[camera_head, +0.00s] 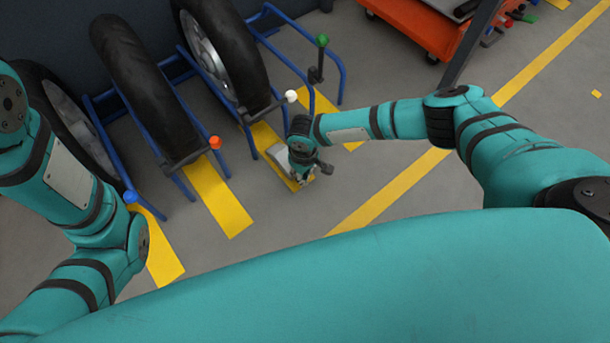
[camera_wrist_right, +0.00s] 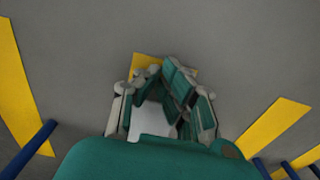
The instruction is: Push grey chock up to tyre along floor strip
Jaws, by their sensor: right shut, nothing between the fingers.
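The grey chock (camera_head: 279,157) sits on a yellow floor strip (camera_head: 264,137) in front of a black tyre (camera_head: 238,45) with a silver rim. A gap of strip shows between chock and tyre. My right gripper (camera_head: 307,178) is shut and low over the strip, on the chock's side away from the tyre. It partly hides the chock, and I cannot tell whether they touch. In the right wrist view the shut fingers (camera_wrist_right: 150,72) lie over the strip's end, with the pale chock (camera_wrist_right: 153,119) partly showing behind them. My left arm shows, but its gripper does not.
A blue rack (camera_head: 334,62) holds several tyres, its posts topped with white (camera_head: 291,96), orange (camera_head: 215,142), green (camera_head: 322,40) and blue (camera_head: 130,196) knobs. Other yellow strips (camera_head: 218,195) run beside this one. An orange cart (camera_head: 425,25) stands at the back right. Floor toward me is clear.

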